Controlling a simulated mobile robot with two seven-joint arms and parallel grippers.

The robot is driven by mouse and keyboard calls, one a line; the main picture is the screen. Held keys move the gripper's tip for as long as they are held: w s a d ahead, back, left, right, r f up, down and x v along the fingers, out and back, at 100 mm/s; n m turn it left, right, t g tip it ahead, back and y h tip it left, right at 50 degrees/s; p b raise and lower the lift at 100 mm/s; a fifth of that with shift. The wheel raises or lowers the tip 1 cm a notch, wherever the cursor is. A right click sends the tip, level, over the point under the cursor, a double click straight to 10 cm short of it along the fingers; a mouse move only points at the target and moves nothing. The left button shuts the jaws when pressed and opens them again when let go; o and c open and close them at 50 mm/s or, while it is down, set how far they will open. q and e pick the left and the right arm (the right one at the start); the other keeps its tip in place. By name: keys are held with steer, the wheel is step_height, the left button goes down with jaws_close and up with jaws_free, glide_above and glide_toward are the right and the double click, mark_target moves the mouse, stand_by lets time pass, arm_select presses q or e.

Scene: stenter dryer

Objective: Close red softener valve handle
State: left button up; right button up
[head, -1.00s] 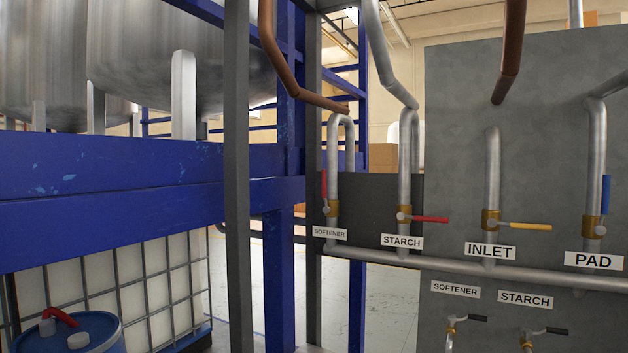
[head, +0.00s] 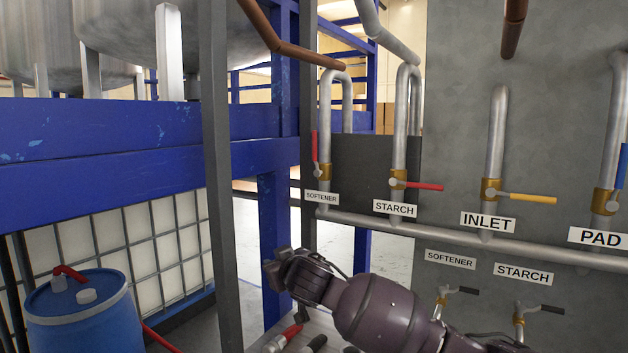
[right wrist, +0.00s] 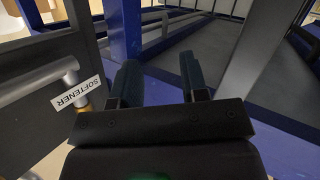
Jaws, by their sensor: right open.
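The red softener valve handle (head: 314,146) stands upright in the head view, beside a silver pipe above the SOFTENER label (head: 321,198). It points straight up along the pipe. My right arm reaches in from the lower right of the head view, below and in front of this valve; I cannot make out its fingertips there. In the right wrist view my right gripper (right wrist: 160,80) is open, with nothing between its two dark fingers. The SOFTENER label (right wrist: 77,94) shows at its left, apart from the fingers; the red handle is not visible there. My left gripper is out of view.
A similar red handle (head: 424,187) lies horizontal at the STARCH valve. A yellow INLET handle (head: 527,198) and blue PAD handle (head: 622,166) are farther right. A grey post (head: 218,170) stands left of the valves. A blue barrel (head: 82,315) is lower left.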

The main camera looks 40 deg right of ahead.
steer(key=w+d+r+m+h, duration=0.1)
steer(key=d+r+m+h, duration=0.25)
steer(key=r, duration=0.85)
steer(key=m+h, duration=0.4)
glide_toward(315, 141)
steer(key=x, duration=0.3)
steer(key=p+x, duration=0.3)
steer(key=x, duration=0.5)
steer(key=shift+a, duration=0.1)
steer(key=shift+x, duration=0.85)
steer(key=shift+f, duration=0.1)
jaws_close()
